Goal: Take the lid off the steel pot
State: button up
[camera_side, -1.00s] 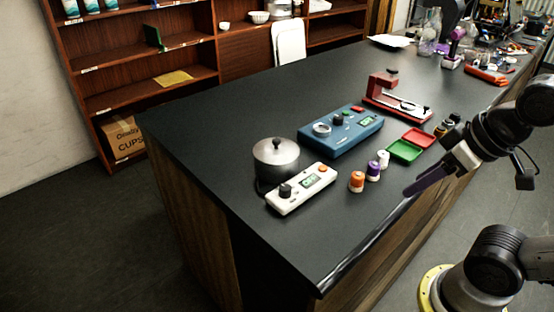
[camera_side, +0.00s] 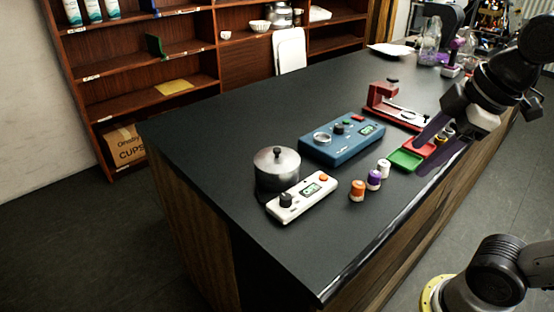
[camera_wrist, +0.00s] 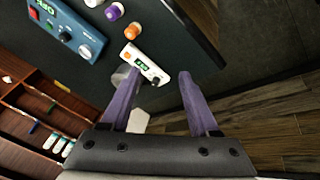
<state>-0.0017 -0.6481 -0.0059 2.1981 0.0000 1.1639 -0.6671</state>
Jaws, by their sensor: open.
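The steel pot (camera_side: 277,174) stands on the dark bench beside the white control box. Its lid (camera_side: 277,155), with a dark knob on top, sits on the pot. My gripper (camera_side: 420,160) is open and empty, to the right of the pot and apart from it, over the red and green trays. In the wrist view, my gripper's purple fingers (camera_wrist: 158,85) are spread. A small part of the pot (camera_wrist: 122,75) shows there behind the left finger, beside the white box; most of it is hidden.
The white control box (camera_side: 302,197) stands close in front of the pot. A blue box (camera_side: 342,145), a red device (camera_side: 390,105) and three small jars (camera_side: 373,180) stand to the right. The green tray (camera_side: 405,160) is below my gripper.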

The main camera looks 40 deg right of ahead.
jog(key=w+r+n+g, duration=0.1)
jog(key=w+r+n, duration=0.6)
jog(key=w+r, duration=0.3)
jog(key=n+g, duration=0.4)
jog(key=n, duration=0.2)
send_over(276, 149)
notch_tip(276, 149, down, 18)
jog(key=shift+r, duration=0.15)
jog(key=shift+d+f, duration=0.1)
jog(key=shift+f, duration=2.95)
grip_shut()
